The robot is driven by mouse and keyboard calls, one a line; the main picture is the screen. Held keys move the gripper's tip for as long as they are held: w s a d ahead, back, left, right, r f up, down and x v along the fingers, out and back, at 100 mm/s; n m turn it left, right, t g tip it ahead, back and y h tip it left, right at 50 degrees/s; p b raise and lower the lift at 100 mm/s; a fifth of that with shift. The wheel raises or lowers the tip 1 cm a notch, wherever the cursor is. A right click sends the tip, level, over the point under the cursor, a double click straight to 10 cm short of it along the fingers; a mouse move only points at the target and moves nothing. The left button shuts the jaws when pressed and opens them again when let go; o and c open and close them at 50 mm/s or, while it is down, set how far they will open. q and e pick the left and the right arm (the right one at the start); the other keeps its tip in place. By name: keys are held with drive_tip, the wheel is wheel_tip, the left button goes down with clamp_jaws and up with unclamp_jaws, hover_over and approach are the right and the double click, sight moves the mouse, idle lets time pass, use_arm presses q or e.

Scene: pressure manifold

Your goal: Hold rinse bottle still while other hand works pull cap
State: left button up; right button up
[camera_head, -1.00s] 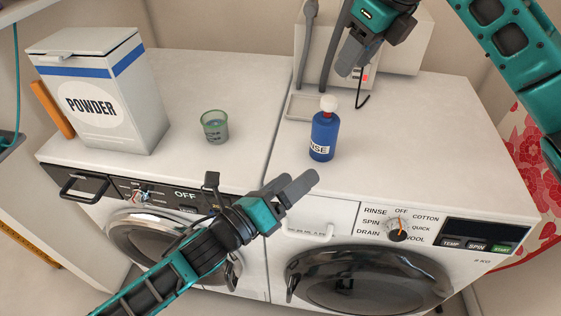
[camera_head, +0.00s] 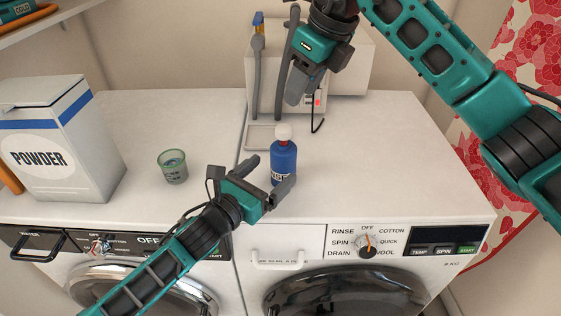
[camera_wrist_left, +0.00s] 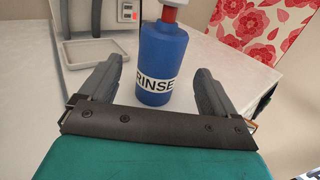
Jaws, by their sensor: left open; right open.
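The blue rinse bottle (camera_head: 284,158) stands upright on the right machine's white top, with a red collar and a white pull cap (camera_head: 284,131). In the left wrist view the bottle (camera_wrist_left: 160,55) shows its RINSE label, and its cap is cut off by the top edge. My left gripper (camera_head: 270,174) is open in front of the bottle, its fingers pointing toward it. In the left wrist view the bottle appears between and just beyond the fingertips; contact cannot be told. My right gripper (camera_head: 298,90) is open above and behind the bottle, pointing down and holding nothing.
A green cup (camera_head: 173,166) and a POWDER box (camera_head: 55,145) stand on the left machine. A grey-white unit with hoses (camera_head: 340,70) and a shallow tray (camera_head: 259,137) are behind the bottle. The top right of the bottle is clear.

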sight(276, 167)
use_arm(q)
drive_tip(key=shift+x, duration=2.7)
drive_tip(key=shift+c, duration=0.2)
